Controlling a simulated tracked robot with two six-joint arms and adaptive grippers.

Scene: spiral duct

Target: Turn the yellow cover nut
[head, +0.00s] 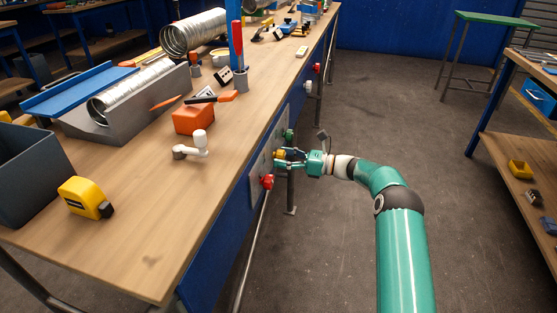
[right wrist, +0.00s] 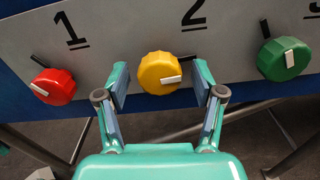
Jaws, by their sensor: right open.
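The yellow cover nut (right wrist: 160,73) is a round knob with a scalloped edge and a white mark, on a grey panel (right wrist: 135,25) below the number 2. In the head view the yellow nut (head: 280,154) shows small on the side of the workbench. My right gripper (right wrist: 167,85) is open, with one finger to the left and one to the right of the yellow nut; I cannot tell whether either touches it. In the head view my right gripper (head: 289,158) reaches the panel from the right. My left gripper is not in view.
A red nut (right wrist: 53,87) under number 1 sits left of the yellow one, and a green nut (right wrist: 283,59) sits right. The workbench (head: 150,250) holds a tape measure (head: 86,197), an orange block (head: 193,120) and silver ducts (head: 194,33).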

